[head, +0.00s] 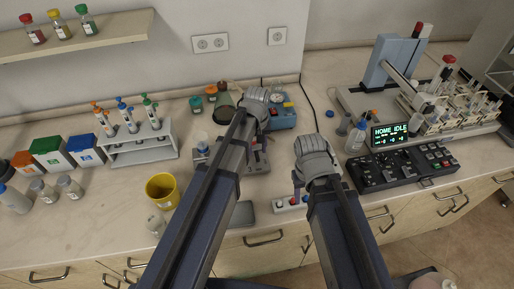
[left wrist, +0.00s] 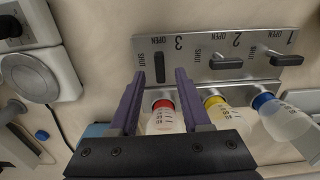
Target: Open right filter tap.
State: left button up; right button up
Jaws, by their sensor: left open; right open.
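In the left wrist view, a grey metal panel (left wrist: 205,42) carries three taps marked 1, 2 and 3, each with OPEN and SHUT labels. The tap 3 handle (left wrist: 160,66) runs up and down in the picture, its upper end near OPEN. The tap 2 handle (left wrist: 228,63) and tap 1 handle (left wrist: 286,58) lie sideways. My left gripper (left wrist: 159,76) is open, its fingers on either side of the tap 3 handle; contact is unclear. In the head view my left gripper (head: 257,97) hides the panel. My right gripper (head: 300,188) is open above the bench.
Red-capped (left wrist: 164,115), yellow-capped (left wrist: 215,112) and blue-capped (left wrist: 286,118) bottles sit just below the panel. A blue instrument (head: 284,117) stands near my left gripper. A yellow cup (head: 162,190) and black control console (head: 403,168) are farther out.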

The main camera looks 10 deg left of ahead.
pick_arm(q)
jog(key=shift+r+p, duration=2.25)
jog(key=shift+r, duration=0.5)
pick_arm(e)
jog(key=shift+r, duration=2.7)
pick_arm(q)
notch_tip(320, 180, up, 8)
jog(key=p, duration=0.8)
send_over(257, 155)
pick_arm(e)
notch_tip(257, 155, up, 8)
pick_arm(q)
jog(key=s+d+f+m+b, duration=0.3)
jog(key=s+f+b, duration=0.3)
jog(key=s, duration=0.2)
jog(key=s+d+f+m+y+b, duration=0.1)
jog(key=s+d+f+m+b, duration=0.2)
jog(key=s+f+m+b, duration=0.2)
jog(key=s+f+b, duration=0.2)
jog(key=s, duration=0.1)
jog(key=shift+m, duration=0.3)
pick_arm(e)
notch_tip(257, 155, down, 13)
